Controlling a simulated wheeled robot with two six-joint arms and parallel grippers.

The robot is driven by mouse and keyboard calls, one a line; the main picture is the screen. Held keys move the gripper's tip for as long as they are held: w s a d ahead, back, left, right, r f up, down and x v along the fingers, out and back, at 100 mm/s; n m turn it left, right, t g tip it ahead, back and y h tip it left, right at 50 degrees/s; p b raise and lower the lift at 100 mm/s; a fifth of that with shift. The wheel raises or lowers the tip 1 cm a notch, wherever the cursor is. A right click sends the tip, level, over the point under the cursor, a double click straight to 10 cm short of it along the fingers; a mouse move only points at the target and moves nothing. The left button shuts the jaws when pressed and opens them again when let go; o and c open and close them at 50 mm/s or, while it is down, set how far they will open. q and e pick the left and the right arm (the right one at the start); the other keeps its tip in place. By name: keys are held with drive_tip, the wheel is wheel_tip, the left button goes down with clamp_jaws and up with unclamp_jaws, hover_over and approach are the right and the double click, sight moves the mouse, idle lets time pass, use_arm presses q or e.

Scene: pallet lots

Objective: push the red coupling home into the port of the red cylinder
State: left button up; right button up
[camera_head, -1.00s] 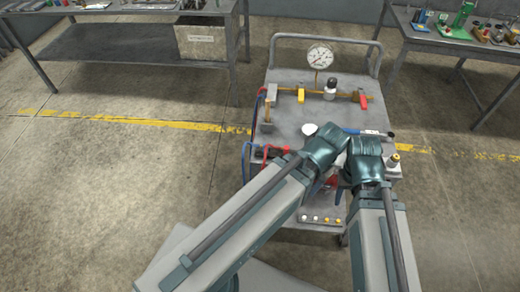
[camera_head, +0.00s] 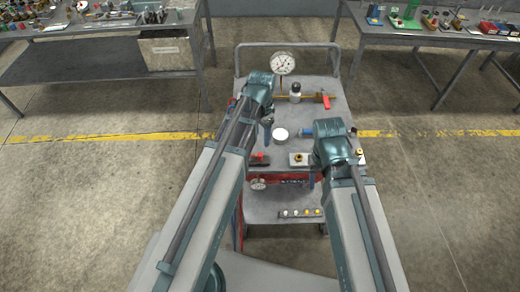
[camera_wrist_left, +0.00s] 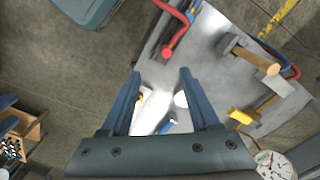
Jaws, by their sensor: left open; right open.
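In the left wrist view a red hose ends in a red coupling (camera_wrist_left: 168,53), beyond the fingers and apart from them. In the head view a small red piece (camera_head: 260,156) sits on the cart's front edge; I cannot tell if it is that coupling. A red body (camera_head: 295,182), partly hidden below the cart top, may be the red cylinder; its port cannot be made out. My left gripper (camera_head: 267,125) is open over the cart's left side; it also shows empty in the left wrist view (camera_wrist_left: 160,78). My right gripper (camera_head: 313,180) is open at the cart's front right.
The grey cart (camera_head: 310,105) carries a dial gauge (camera_head: 283,63), a red-handled valve (camera_head: 326,102) and a round white piece (camera_head: 281,134). A lower ledge (camera_head: 270,214) holds several small knobs. Cluttered tables stand behind, left and right. Floor around the cart is clear.

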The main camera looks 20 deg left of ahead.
use_arm(q)
drive_tip(key=shift+w+a+r, duration=0.25)
drive_tip(key=shift+w+a, duration=0.15)
drive_tip(key=shift+a, duration=0.1)
use_arm(e)
drive_tip(key=shift+r, duration=0.3)
use_arm(q)
drive_tip(key=b, duration=0.9)
hover_over(260, 155)
wheel_tip(260, 155, down, 9)
drive_tip(key=shift+s+a+r, duration=0.1)
drive_tip(key=shift+a, duration=0.05)
drive_tip(key=shift+r, duration=0.1)
use_arm(e)
wheel_tip(260, 155, down, 9)
drive_tip(key=shift+r, duration=0.15)
use_arm(q)
drive_tip(key=f+b, duration=0.5)
drive_tip(key=shift+w+f, duration=0.2)
drive_tip(key=shift+r, duration=0.1)
use_arm(e)
wheel_tip(260, 155, down, 5)
drive_tip(key=shift+f, duration=0.1)
